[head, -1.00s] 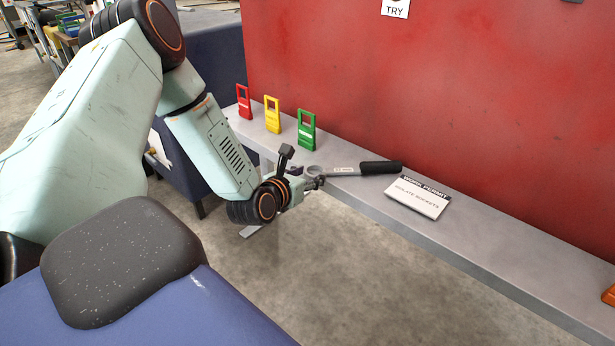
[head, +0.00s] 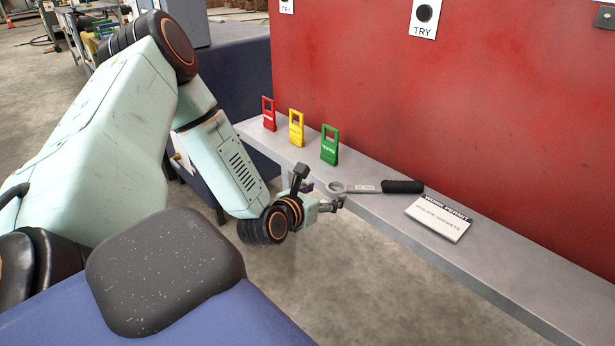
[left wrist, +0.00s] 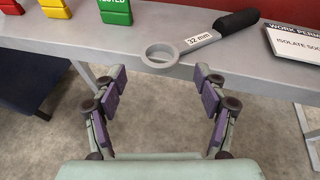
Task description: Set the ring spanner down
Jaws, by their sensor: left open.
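The ring spanner (head: 365,187) lies on the grey shelf (head: 465,247), its ring end toward my left gripper and its black handle pointing right. In the left wrist view the spanner (left wrist: 197,41) shows a "32 mm" label, and its ring overhangs or meets the shelf's front edge. My left gripper (head: 322,193) is in front of the shelf edge, next to the ring. In the left wrist view its fingers (left wrist: 160,88) are wide apart with nothing between them, and the ring is beyond them, apart. My right gripper is not in view.
Red (head: 268,113), yellow (head: 296,127) and green (head: 330,144) tags stand on the shelf to the left. A work permit card (head: 438,218) lies right of the spanner handle. A red wall (head: 480,110) rises behind. The floor before the shelf is clear.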

